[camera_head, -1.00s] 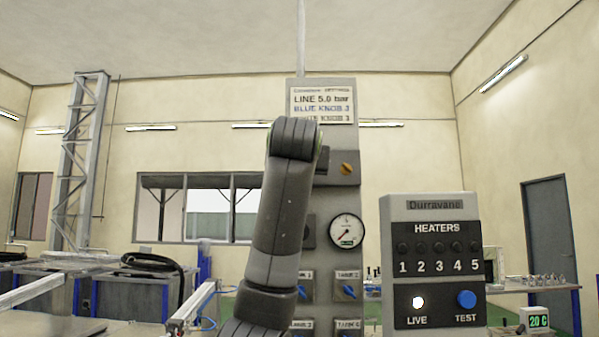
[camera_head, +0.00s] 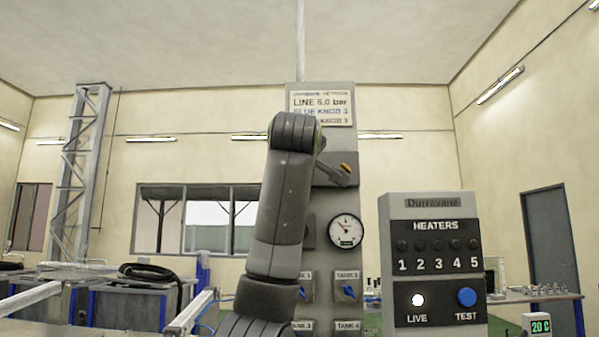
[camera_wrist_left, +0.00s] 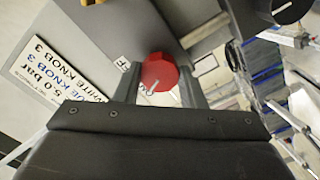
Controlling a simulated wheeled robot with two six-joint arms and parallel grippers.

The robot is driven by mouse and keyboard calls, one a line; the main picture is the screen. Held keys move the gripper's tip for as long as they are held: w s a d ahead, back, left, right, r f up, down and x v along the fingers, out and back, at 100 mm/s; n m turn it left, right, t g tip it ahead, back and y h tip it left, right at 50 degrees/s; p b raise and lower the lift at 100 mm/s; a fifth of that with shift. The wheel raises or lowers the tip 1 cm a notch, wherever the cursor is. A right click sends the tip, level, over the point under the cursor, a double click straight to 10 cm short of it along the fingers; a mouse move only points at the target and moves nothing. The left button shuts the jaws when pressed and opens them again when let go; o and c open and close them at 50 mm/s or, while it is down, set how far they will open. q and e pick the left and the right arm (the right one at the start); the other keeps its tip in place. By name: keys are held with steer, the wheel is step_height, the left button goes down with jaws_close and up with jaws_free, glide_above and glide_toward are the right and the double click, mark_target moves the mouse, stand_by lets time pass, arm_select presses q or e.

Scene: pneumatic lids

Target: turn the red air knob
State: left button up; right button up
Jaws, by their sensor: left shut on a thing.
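The red air knob (camera_wrist_left: 160,74) shows in the left wrist view, between the two fingers of my left gripper (camera_wrist_left: 160,84). The gripper is shut on it. The knob has a pale pointer mark, and a small plate reading OFF is close by. In the head view my left arm stands in front of the grey panel (camera_head: 373,290) and hides the red knob. My right gripper is in neither view.
A sign (camera_head: 321,107) tops the panel, with an orange part (camera_head: 347,168) below it. Blue tank knobs (camera_head: 348,291) sit lower down. A heater box (camera_head: 432,262) stands close on the right. A railing (camera_head: 190,312) is at the lower left.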

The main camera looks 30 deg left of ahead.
arm_select(q)
steer(key=shift+n+b, duration=0.35)
steer(key=shift+n, duration=1.85)
steer(key=o, duration=1)
steer(key=shift+s, duration=0.1)
steer(key=b+v, duration=0.5)
steer(key=v, duration=1.2)
steer(key=shift+s+d, duration=0.1)
steer(key=shift+d, duration=0.15)
